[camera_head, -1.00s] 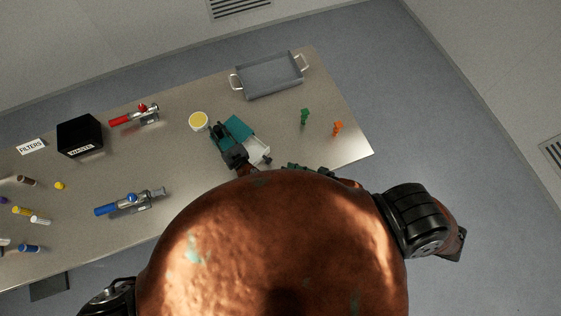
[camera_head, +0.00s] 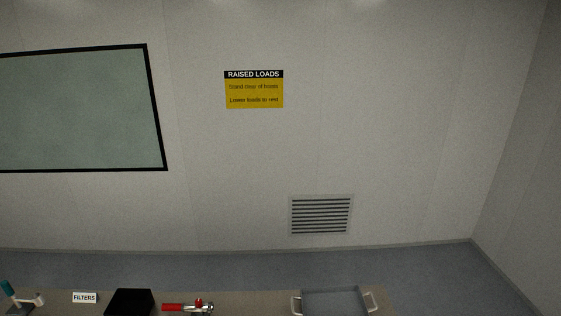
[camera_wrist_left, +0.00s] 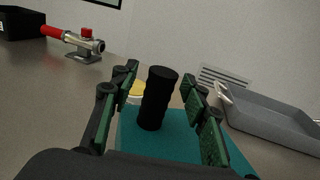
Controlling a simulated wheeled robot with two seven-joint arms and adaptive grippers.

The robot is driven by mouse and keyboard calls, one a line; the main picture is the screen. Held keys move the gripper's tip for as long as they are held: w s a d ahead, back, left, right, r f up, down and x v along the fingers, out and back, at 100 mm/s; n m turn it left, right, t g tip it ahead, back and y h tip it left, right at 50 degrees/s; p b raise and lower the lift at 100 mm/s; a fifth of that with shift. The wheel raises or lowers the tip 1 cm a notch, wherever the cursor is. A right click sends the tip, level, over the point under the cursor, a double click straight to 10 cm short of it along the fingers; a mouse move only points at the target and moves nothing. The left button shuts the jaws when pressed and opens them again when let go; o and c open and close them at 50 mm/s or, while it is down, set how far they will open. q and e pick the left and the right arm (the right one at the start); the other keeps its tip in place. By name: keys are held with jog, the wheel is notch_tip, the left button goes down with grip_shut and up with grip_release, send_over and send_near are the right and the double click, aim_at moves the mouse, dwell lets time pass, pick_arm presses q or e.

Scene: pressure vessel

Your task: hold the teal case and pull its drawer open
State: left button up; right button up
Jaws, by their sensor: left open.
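The teal case (camera_wrist_left: 166,144) lies just below my left gripper in the left wrist view, with an upright black ribbed handle (camera_wrist_left: 157,98) on its top. My left gripper (camera_wrist_left: 160,80) is open, its two green-padded fingers on either side of the handle, with visible gaps to it. The case's drawer does not show in either current view. The head view now looks at the wall, so the case and both grippers are outside it.
A grey tray (camera_wrist_left: 270,118) stands right of the case; it also shows in the head view (camera_head: 335,303). A red-handled valve (camera_wrist_left: 85,42), a black box (camera_head: 130,303) and a yellow-topped round container (camera_wrist_left: 137,89) are on the table. Bare table lies left of the case.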

pick_arm(q)
jog(key=v, duration=1.2)
jog(key=shift+f, duration=0.1)
